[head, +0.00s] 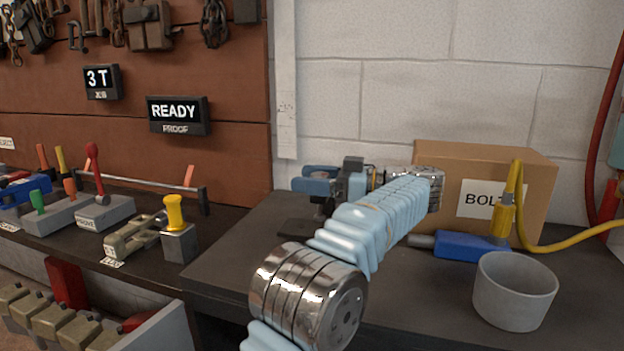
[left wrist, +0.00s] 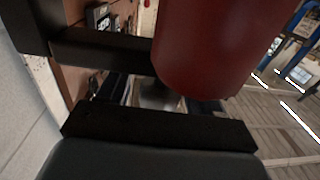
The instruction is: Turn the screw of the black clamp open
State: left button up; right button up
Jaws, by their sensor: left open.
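My left arm reaches over the dark bench, and my left gripper (head: 318,180) is at its far end, pointing left. Its fingers are apart. In the left wrist view the gripper (left wrist: 150,90) shows as two dark bars, one above the other. A red cylinder (left wrist: 215,45) fills the upper middle there, very close, covering the end of the upper bar. I cannot tell whether it touches the fingers. Beneath the gripper lies a dark flat plate (head: 297,229). I cannot clearly make out the black clamp or its screw; my arm hides part of that area.
A cardboard box (head: 535,185) stands behind my arm. A blue tool (head: 470,246) with a yellow hose and a grey cup (head: 515,292) are to the right. A grey block with a yellow-topped piece (head: 175,215) stands left.

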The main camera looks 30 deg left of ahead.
pick_arm(q)
jog(key=v, duration=0.7)
jog(key=shift+w+d, duration=0.15)
jog(key=shift+d, duration=0.1)
